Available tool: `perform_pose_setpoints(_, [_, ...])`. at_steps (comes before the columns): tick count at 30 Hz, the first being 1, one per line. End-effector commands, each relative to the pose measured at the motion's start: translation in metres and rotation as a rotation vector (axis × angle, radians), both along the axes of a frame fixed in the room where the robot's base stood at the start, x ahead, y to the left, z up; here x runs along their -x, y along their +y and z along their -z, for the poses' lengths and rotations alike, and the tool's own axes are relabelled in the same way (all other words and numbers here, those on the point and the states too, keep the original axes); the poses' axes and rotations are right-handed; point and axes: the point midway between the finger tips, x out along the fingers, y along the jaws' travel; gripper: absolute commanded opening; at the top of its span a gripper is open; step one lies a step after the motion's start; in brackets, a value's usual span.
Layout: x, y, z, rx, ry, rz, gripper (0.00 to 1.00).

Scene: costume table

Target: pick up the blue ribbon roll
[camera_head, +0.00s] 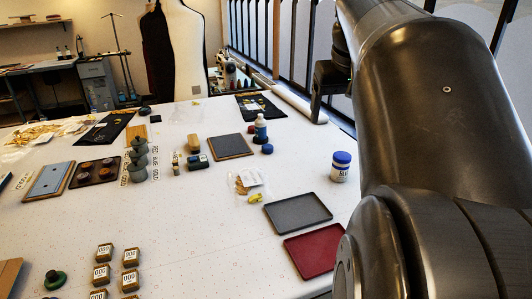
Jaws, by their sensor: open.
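A smaller blue piece (267,149) sits by the grey square pad. My gripper (325,97) shows only in part as a black finger pointing down, at the table's far right edge. My arm hides the rest of it. It is open, with nothing seen in it, well apart from the blue roll and farther back to its right.
A white bottle (261,128) stands by the grey pad (230,146). A blue-lidded jar (341,166) stands near the right edge. A grey tray (298,210) and red tray (311,250) lie front right. Grey stacked pieces (138,158) stand left.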

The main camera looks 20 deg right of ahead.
Motion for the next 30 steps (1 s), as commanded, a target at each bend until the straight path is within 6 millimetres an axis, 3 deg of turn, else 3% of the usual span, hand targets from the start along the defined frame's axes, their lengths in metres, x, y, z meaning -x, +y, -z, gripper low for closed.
perform_pose_setpoints(1, [-0.004,-0.028,0.003,-0.008,0.012,0.029,0.77])
perform_pose_setpoints(6, [-0.007,-0.094,0.011,-0.031,0.030,0.076,0.77])
perform_pose_setpoints(18, [0.011,-0.195,0.028,-0.070,0.042,0.145,0.77])
perform_pose_setpoints(20, [0.015,-0.208,0.031,-0.075,0.042,0.153,0.77])
perform_pose_setpoints(30, [0.015,-0.204,0.109,-0.078,0.045,0.150,0.77])
